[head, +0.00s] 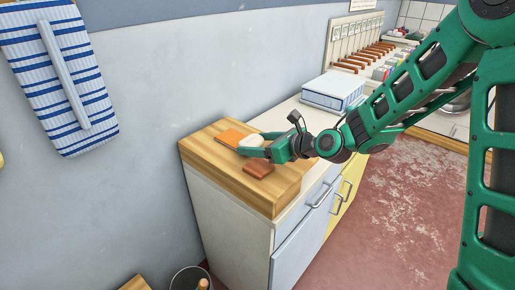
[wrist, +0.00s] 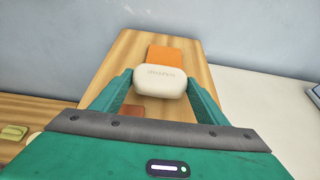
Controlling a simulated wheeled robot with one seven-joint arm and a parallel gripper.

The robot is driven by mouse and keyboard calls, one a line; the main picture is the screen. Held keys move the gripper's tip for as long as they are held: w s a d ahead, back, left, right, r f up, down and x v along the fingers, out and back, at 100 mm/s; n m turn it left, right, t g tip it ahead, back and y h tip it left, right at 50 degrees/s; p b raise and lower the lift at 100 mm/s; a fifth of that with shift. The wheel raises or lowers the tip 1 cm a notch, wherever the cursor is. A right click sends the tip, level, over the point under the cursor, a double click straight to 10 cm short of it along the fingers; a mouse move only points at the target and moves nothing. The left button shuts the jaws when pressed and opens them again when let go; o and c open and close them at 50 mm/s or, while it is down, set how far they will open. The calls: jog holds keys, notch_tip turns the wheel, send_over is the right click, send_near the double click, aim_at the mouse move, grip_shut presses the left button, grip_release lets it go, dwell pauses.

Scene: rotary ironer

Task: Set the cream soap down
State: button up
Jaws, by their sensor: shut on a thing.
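The cream soap (wrist: 160,81) is a rounded pale block with stamped letters, held between the two fingers of my gripper (wrist: 158,92). In the head view the cream soap (head: 251,141) shows at the tips of my green gripper (head: 254,147), over the wooden top (head: 210,135) of the cabinet. An orange flat piece (head: 229,138) lies beyond it on the wood, and in the wrist view the orange piece (wrist: 172,54) shows just behind the soap. I cannot tell whether the soap touches the surface below.
A reddish-brown block (head: 259,170) lies on the wood near the gripper. A striped blue-white box (head: 333,91) stands on the white counter to the right. A wall bounds the far side. The wood's front left part is clear.

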jog(key=shift+f, duration=0.8)
jog(key=o, duration=1.1)
jog(key=shift+r, duration=0.1)
